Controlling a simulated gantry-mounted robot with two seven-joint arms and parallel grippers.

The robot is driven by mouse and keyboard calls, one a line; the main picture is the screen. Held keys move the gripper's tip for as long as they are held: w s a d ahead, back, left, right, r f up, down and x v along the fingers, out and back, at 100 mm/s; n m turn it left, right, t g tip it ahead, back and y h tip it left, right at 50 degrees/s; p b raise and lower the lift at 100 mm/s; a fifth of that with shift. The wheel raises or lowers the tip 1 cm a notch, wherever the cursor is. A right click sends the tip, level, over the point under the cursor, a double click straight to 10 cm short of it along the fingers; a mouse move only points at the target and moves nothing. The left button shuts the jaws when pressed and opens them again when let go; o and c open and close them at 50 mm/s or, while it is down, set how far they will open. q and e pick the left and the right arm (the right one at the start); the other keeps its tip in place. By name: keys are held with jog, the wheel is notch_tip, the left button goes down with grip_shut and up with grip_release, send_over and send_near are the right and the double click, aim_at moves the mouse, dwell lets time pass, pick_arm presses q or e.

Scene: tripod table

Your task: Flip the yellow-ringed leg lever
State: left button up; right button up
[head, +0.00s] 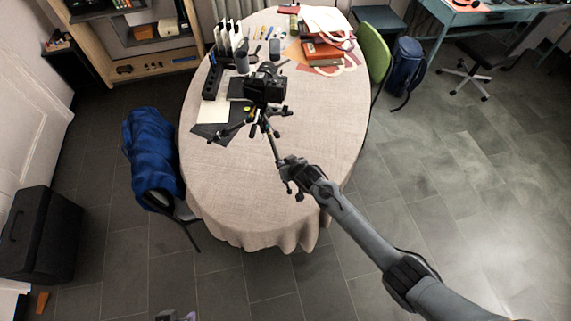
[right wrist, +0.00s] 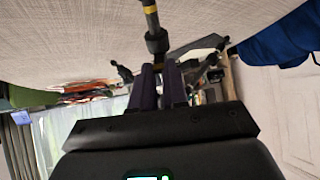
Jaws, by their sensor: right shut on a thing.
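The black tripod with a camera (head: 265,85) stands on the oval table. One leg (head: 272,143) reaches toward the front, to my right gripper (head: 284,166). In the right wrist view, a yellow ring (right wrist: 150,10) sits on this leg above a black joint (right wrist: 157,42). The purple fingers of my right gripper (right wrist: 160,70) are shut at the leg just below that joint. The fingers hide the lever, so I cannot tell whether they hold it or the leg tube. A small part of my left gripper (head: 176,315) shows at the bottom edge; its jaws are unclear.
The tablecloth (head: 225,190) is clear to the left and front of the gripper. Dark and white sheets (head: 212,110) lie left of the tripod. Books (head: 325,50) and tools lie behind. A blue-draped chair (head: 150,150) and a green chair (head: 375,52) flank the table.

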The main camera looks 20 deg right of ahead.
jog(key=shift+w+r, duration=0.2)
jog(key=shift+w+r+p, duration=0.1)
jog(key=shift+w+p, duration=0.1)
jog(key=shift+p, duration=0.1)
dwell(0.7)
jog(key=o, duration=0.5)
jog(key=p+v, duration=0.3)
jog(key=p, duration=0.2)
jog(key=r+p+v, duration=0.1)
jog(key=p+v, duration=0.1)
jog(key=shift+w+r+p, duration=0.15)
jog(key=shift+r+p, duration=0.1)
jog(key=shift+p, duration=0.1)
dwell(0.7)
